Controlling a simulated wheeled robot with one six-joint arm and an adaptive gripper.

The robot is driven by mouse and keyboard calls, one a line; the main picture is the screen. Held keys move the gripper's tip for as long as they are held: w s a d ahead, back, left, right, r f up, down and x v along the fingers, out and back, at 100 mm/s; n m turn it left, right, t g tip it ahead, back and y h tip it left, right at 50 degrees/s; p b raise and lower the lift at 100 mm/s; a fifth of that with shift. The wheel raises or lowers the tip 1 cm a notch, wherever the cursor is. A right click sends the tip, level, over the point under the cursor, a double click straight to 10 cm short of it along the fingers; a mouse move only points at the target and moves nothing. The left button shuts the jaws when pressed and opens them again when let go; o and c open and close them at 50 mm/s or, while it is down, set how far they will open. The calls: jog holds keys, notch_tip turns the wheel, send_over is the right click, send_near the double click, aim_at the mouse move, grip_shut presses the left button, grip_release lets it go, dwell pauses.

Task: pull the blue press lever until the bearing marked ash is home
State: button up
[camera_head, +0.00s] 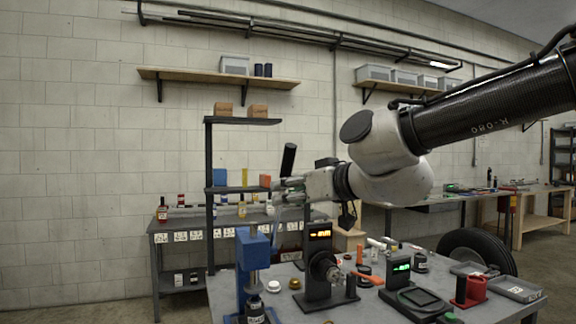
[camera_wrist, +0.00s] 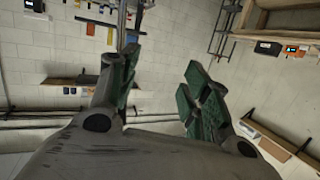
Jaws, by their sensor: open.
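The blue press (camera_head: 253,250) stands at the front left of the grey workbench. A lever with a black grip (camera_head: 288,158) rises beside it, leaning right, its pale rod running down toward the press. My gripper (camera_head: 281,188) is open beside the lever just below the grip; I cannot tell whether it touches it. In the wrist view my gripper (camera_wrist: 162,66) shows two parted fingers with green pads and nothing clearly between them. A dark piece with a white label (camera_head: 255,312) sits at the foot of the press; its marking is too small to read, so I cannot identify the ash bearing.
A scale with a green display (camera_head: 401,265) and a red block (camera_head: 468,290) are farther right. A dark rack (camera_head: 210,200) and a labelled side table (camera_head: 180,222) stand behind. A tyre (camera_head: 478,249) is at the right.

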aim_at(291, 164)
jog(key=w+d+r+t, duration=0.1)
jog(key=r, duration=0.1)
jog(key=w+d+r+t+h, duration=0.1)
jog(key=r, duration=0.1)
jog(key=w+d+r+t, duration=0.1)
jog(key=t, duration=0.1)
jog(key=shift+r+m, duration=0.3)
jog(key=shift+r, duration=0.1)
jog(key=x, duration=0.7)
jog(key=shift+w+f, duration=0.1)
jog(key=shift+w, duration=0.1)
grip_shut()
